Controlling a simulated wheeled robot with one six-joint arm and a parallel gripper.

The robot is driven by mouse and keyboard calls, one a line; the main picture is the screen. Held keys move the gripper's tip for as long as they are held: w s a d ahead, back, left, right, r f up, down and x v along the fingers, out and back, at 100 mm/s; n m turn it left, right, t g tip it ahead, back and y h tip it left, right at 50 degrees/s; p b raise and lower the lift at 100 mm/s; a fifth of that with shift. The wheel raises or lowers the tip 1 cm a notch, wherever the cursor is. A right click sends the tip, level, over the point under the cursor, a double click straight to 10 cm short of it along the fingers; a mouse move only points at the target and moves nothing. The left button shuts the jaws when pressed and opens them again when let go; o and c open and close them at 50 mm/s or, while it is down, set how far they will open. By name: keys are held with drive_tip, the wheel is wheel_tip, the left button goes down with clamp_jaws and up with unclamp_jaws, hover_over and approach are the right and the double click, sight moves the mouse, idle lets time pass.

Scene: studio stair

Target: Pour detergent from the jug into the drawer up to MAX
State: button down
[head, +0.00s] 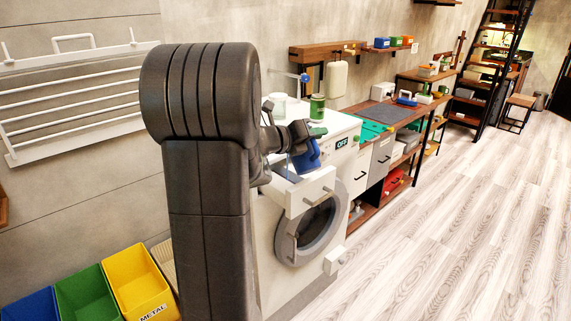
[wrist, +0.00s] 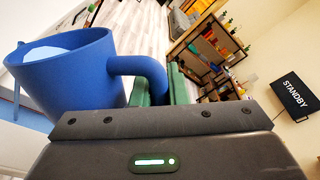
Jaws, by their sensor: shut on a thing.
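My gripper (head: 316,133) is shut on the handle of the blue jug (head: 306,158), with its green fingers on either side of the handle in the wrist view (wrist: 165,85). The jug (wrist: 65,75) fills the left of the wrist view, and a pale surface shows inside its rim. In the head view the jug looks tilted and is above the pulled-out white drawer (head: 306,192) of the washing machine (head: 268,222). The drawer's inside is mostly hidden by the jug and my arm. The MAX mark is not visible, and no stream can be made out.
A green can (head: 317,108) and a white container (head: 279,103) stand on the machine top behind the jug. The machine's display (head: 342,143) reads OFF. A worktop with a grey mat (head: 394,118) adjoins on the right. Yellow, green and blue bins stand at lower left. The right floor is clear.

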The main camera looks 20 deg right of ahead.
drive_tip(key=shift+w+r+n+p, duration=0.1)
drive_tip(key=shift+w+n+p, duration=0.15)
drive_tip(key=shift+n+p, duration=0.55)
idle(2.0)
